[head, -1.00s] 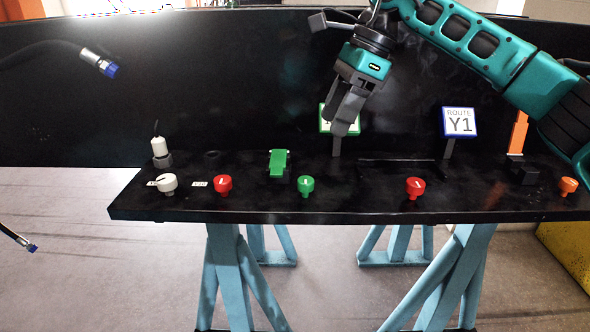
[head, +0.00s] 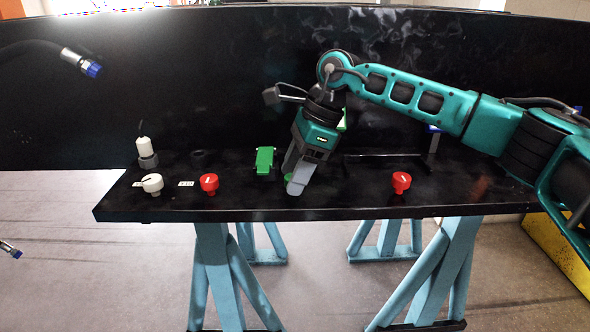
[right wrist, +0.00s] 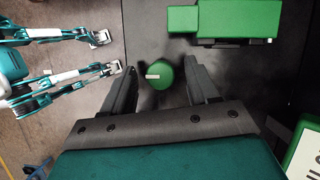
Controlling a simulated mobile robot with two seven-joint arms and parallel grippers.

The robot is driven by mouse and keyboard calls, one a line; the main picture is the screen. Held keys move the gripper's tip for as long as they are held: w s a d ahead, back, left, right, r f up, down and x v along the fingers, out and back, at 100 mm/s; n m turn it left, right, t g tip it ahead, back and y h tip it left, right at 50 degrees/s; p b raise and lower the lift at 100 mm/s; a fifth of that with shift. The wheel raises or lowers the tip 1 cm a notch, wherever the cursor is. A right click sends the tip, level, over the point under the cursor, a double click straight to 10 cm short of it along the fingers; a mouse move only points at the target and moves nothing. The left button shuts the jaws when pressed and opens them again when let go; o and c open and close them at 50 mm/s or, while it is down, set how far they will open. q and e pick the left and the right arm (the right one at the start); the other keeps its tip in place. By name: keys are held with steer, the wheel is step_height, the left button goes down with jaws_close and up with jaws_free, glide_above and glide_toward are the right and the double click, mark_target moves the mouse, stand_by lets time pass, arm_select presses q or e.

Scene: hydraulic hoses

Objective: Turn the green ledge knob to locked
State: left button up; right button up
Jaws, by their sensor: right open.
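The green ledge knob (right wrist: 161,72) is round with a short white mark, which lies roughly level and left of its middle in the right wrist view. In the head view only a sliver of the knob (head: 288,178) shows behind my fingers. My right gripper (head: 296,187) points down at the knob from above. In the right wrist view its two fingers (right wrist: 160,88) stand open, one on each side of the knob, with visible gaps. I cannot tell how far down the fingers reach along it. My left gripper is out of view.
A green lever block (head: 265,160) sits left of the knob, close to my gripper. Red knobs (head: 209,183) (head: 401,182) and a white knob (head: 152,184) stand along the black ledge (head: 340,205). A blue-tipped hose (head: 82,62) hangs at upper left.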

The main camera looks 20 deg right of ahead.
steer(key=c, duration=1)
steer(key=shift+c, duration=0.2)
